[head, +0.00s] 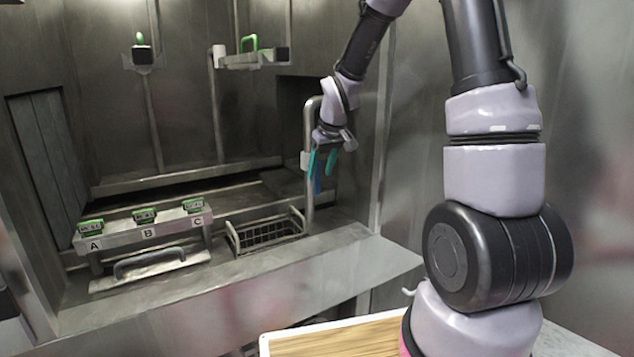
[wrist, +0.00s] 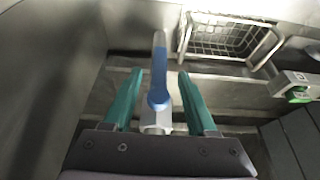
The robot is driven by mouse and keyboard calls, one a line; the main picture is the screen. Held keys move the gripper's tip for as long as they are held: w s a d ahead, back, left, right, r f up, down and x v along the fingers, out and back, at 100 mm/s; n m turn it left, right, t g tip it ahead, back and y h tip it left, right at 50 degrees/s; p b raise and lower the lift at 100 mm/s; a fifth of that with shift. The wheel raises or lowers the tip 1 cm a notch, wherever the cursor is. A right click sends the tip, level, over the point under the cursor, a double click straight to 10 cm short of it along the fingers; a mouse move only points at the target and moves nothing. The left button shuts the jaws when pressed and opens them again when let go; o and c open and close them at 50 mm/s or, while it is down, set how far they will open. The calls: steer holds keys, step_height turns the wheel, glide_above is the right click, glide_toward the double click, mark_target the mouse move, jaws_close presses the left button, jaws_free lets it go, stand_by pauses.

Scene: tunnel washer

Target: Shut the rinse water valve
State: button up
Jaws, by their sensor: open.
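A valve with a blue lever (wrist: 159,75) shows in the wrist view, its pale metal body (wrist: 155,120) close to my gripper's palm. The lever's far end points away from the palm. My gripper (wrist: 160,76) is open, with one teal finger on each side of the lever and a visible gap on both sides. In the head view my gripper (head: 322,166) hangs pointing down beside a vertical steel pipe (head: 309,185), and a bit of the blue lever (head: 317,187) shows by the fingers. The valve body is hidden there. No label on this valve is readable.
A wire basket (head: 266,236) stands left of the pipe. A ledge with several green-topped blocks marked A, B and C (head: 145,233) stands further left, above a steel handle (head: 150,262). A green handle (head: 249,43) is high on the back wall. A wooden board (head: 335,340) lies in front.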

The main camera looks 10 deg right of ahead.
mark_target(318, 177)
steer(key=x, duration=0.5)
jaws_close()
stand_by(1.4)
